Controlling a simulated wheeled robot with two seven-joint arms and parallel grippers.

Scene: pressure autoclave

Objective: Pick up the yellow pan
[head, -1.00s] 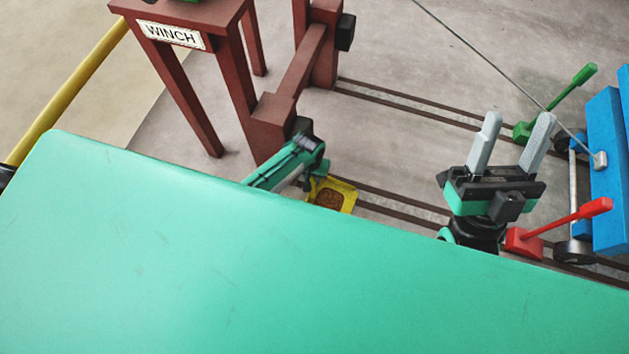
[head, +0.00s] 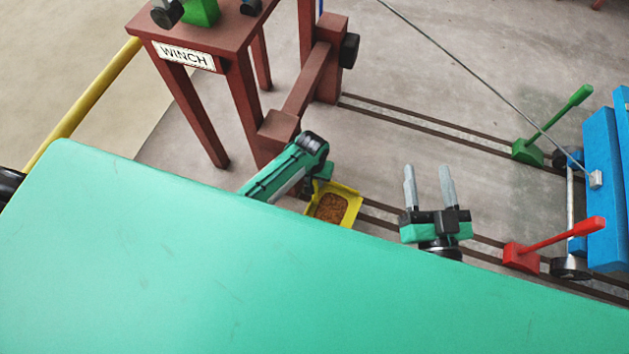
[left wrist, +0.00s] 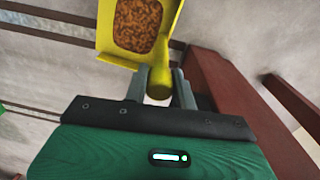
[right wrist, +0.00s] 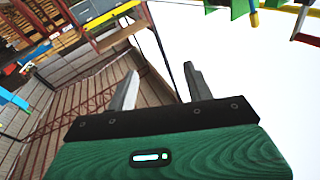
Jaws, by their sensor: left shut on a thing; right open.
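The yellow pan (head: 351,192) with brown contents is in the middle of the head view, beside my left gripper and just past the green surface's edge. In the left wrist view the pan (left wrist: 110,40) is ahead of the fingers, and its round yellow handle lies between them. My left gripper (left wrist: 160,84) is shut on this handle. In the head view its fingers are mostly hidden behind the arm. My right gripper (head: 429,187) is open and empty, to the right of the pan, fingers pointing away. It also shows in the right wrist view (right wrist: 160,85).
The dark red winch frame (head: 240,100) stands behind my left arm. Dark rails (head: 430,128) run along the floor. A red lever (head: 560,238), a green lever (head: 553,128) and a blue cart (head: 602,185) are at right, with a taut cable (head: 480,80) above the floor.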

